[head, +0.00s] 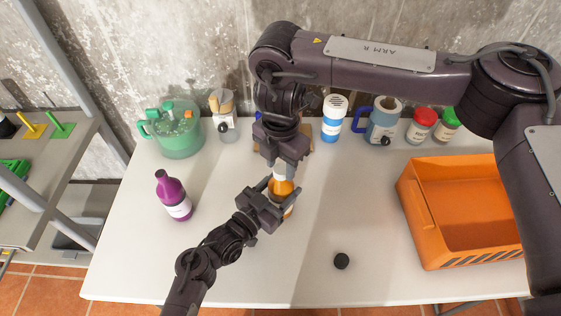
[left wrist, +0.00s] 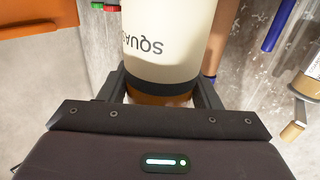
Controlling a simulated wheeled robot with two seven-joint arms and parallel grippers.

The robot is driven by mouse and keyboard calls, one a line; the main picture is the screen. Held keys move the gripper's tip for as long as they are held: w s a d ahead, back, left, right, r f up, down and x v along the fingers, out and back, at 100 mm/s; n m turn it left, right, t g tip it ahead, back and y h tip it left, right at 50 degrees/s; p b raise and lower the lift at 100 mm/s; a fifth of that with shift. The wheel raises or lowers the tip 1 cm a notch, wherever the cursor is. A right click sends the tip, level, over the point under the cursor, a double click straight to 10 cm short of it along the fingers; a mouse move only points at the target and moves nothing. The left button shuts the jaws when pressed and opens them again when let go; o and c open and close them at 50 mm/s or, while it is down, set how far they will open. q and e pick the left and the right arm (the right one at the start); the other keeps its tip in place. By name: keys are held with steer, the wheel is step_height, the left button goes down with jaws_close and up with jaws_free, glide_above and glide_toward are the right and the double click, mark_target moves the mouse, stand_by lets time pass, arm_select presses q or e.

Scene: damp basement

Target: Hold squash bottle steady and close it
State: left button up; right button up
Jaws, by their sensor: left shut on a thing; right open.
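The squash bottle (head: 284,187) is orange and stands at the middle of the white table. Its cream label with "SQUAS" lettering shows upside down in the left wrist view (left wrist: 165,45). My left gripper (head: 272,203) is shut on the bottle's body, with a finger on each side. My right gripper (head: 281,168) is open, pointing down directly over the bottle's top. A pale piece shows between its fingers; I cannot tell whether it is a cap or the neck. A round black cap-like piece (head: 341,261) lies on the table at the front right.
A purple bottle (head: 173,196) stands left. A green jug (head: 176,131), a blue-and-white bottle (head: 334,117), a blue-handled jug (head: 381,121) and red- and green-lidded jars (head: 421,126) line the back. An orange crate (head: 412,213) sits right. The front left table is clear.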

steer(key=n, duration=1.3)
steer(key=shift+c, duration=0.4)
steer(key=c, duration=0.7)
steer(key=shift+o, duration=0.2)
steer(key=m, duration=1.3)
steer(key=o, duration=1)
